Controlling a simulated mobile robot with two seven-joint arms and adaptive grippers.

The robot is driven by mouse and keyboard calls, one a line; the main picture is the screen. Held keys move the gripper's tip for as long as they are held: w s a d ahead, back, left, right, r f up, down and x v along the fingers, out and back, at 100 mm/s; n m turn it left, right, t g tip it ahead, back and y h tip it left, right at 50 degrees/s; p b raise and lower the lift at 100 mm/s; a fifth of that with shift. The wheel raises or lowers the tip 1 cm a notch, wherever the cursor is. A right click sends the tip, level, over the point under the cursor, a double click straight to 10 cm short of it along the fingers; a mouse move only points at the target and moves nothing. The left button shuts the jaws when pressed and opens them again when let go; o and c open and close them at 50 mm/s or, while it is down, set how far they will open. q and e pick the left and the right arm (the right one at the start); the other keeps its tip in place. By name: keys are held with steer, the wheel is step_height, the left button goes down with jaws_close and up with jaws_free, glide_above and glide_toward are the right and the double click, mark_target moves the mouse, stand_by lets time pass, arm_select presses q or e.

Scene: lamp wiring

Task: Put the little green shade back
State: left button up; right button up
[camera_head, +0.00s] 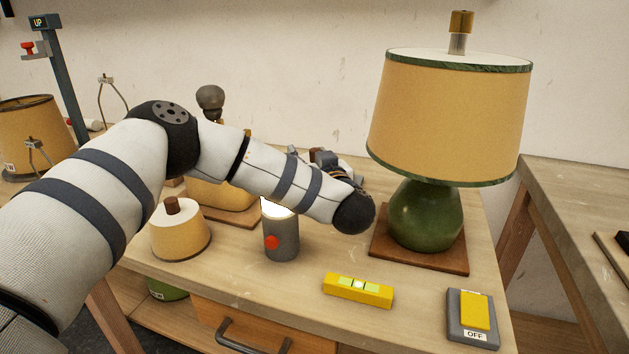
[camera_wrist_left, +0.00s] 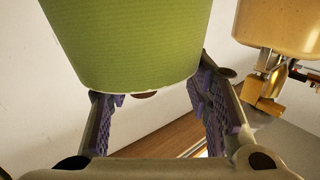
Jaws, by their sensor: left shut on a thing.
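The little green shade (camera_wrist_left: 130,40) fills the upper middle of the left wrist view, close to the camera, with its lower rim at the fingertips. My left gripper (camera_wrist_left: 150,92) is shut on it, with one purple-padded finger on each side. A small dark brown part shows just below the rim. In the head view my left gripper (camera_head: 325,158) is mostly hidden behind my forearm, left of the big lamp, and I cannot make out the held shade there. My right gripper is in neither view.
A big lamp with a tan shade (camera_head: 450,115) and green base (camera_head: 425,215) stands at right. In front are a yellow level (camera_head: 358,290), an OFF switch (camera_head: 472,318), a grey cylinder with a red button (camera_head: 281,240) and a small tan shade (camera_head: 180,238). A green object (camera_head: 167,290) sits below the tabletop.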

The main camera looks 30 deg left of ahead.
arm_select(q)
step_height(320, 180, down, 4)
steer(key=shift+f, duration=0.1)
steer(key=o, duration=1.3)
steer(key=shift+w, duration=0.1)
steer(key=v, duration=0.6)
steer(key=shift+d+r, duration=0.25)
steer(key=shift+r, duration=0.1)
steer(key=shift+s+d+f, duration=0.1)
steer(key=shift+s+d, duration=0.25)
steer(key=shift+s, duration=0.1)
